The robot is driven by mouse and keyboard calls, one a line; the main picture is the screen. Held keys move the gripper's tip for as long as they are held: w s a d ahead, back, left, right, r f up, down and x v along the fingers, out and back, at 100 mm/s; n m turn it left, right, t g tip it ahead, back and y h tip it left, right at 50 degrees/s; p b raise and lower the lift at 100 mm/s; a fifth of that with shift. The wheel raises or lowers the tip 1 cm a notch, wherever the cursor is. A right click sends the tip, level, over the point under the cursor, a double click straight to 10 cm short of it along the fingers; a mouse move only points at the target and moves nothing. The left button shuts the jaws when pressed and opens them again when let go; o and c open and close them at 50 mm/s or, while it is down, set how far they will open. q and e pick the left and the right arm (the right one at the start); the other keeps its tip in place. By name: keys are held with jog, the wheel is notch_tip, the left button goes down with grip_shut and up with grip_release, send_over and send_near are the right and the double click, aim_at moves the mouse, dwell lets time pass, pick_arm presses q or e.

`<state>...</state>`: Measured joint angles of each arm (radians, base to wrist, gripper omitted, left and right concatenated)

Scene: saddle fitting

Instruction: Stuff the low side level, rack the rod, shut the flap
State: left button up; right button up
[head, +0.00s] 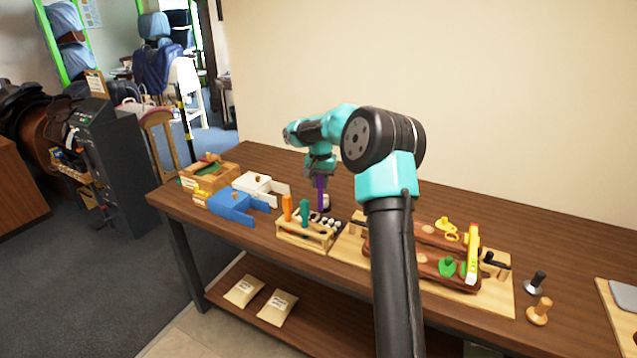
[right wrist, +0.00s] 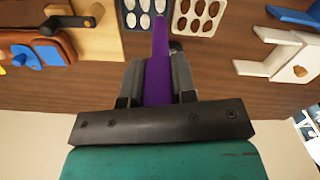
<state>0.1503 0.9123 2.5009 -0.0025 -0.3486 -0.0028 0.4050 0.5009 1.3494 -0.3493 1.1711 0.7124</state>
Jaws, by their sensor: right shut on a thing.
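My right gripper (head: 320,174) is shut on a purple rod (head: 320,192), which hangs upright above the table behind the rack. In the right wrist view the purple rod (right wrist: 158,85) runs between both fingers, its far end near the tray edges. A wooden rack (head: 305,237) holds an orange-handled tool (head: 287,207) and a green-handled tool (head: 305,211). The brown saddle panels (head: 432,236) lie on a light board, partly hidden by my right arm. A yellow bar (head: 472,254) lies across them, beside green and yellow pieces. My left gripper is out of view.
White (head: 262,185), blue (head: 236,206) and wooden (head: 215,175) boxes stand at the left. A black-handled tool (head: 536,282) and a wooden knob (head: 540,311) stand at the right. Two bags lie on the lower shelf. The rear right of the table is clear.

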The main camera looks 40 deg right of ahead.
aim_at(320, 200)
jog(key=shift+f, duration=0.1)
jog(key=shift+f, duration=2.4)
jog(key=shift+f, duration=1.15)
dwell(1.3)
jog(key=shift+r, duration=3.6)
jog(key=shift+r, duration=0.1)
